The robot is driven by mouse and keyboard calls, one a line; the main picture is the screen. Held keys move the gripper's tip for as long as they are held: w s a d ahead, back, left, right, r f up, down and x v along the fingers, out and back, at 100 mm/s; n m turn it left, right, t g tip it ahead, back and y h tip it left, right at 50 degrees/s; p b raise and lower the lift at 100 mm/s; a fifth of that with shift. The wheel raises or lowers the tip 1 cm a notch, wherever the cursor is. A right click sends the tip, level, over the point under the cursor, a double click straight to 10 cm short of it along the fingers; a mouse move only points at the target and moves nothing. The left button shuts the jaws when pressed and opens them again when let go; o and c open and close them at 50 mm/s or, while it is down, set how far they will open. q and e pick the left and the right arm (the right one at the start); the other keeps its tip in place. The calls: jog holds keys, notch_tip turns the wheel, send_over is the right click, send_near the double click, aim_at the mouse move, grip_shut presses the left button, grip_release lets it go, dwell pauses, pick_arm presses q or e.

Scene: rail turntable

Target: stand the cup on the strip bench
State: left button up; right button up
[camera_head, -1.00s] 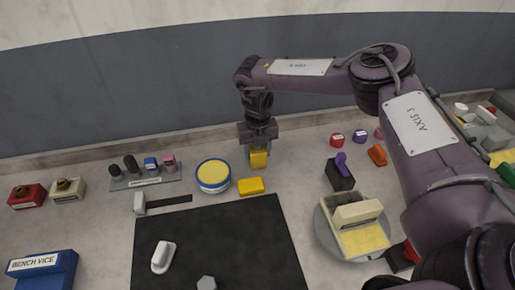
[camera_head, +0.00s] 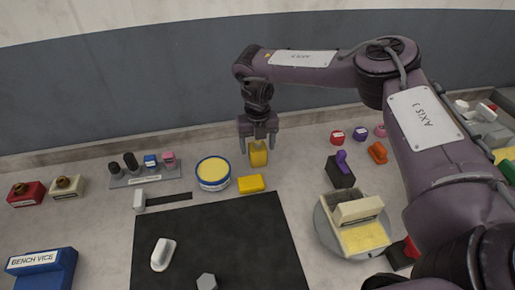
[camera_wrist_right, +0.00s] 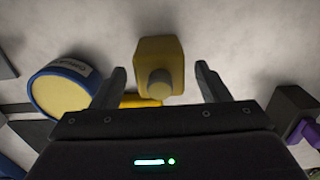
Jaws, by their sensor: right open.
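My right gripper (camera_head: 258,140) is open above a yellow block (camera_head: 258,156) standing on the light grey worktop (camera_head: 95,235) near the back wall. In the right wrist view the yellow block (camera_wrist_right: 160,65) has a round knob on top and shows between the spread fingers (camera_wrist_right: 162,88), with gaps on both sides. No plain cup is clearly recognizable. A round blue-rimmed tub with a yellow top (camera_head: 213,173) stands left of the block. I cannot tell which part is the strip bench. My left gripper is not in view.
A flat yellow block (camera_head: 250,184) lies in front of the gripper. A grey rack with several small pieces (camera_head: 146,182) is at left. A black mat (camera_head: 225,240) fills the front middle. A round turntable (camera_head: 328,236) carries a cream box at right. A blue bench vice (camera_head: 40,268) sits front left.

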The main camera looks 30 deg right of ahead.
notch_tip(320, 180, up, 11)
jog(key=shift+f+b, duration=0.2)
jog(key=shift+b, duration=0.45)
jog(key=shift+s+f, duration=0.1)
jog(key=shift+f, duration=0.05)
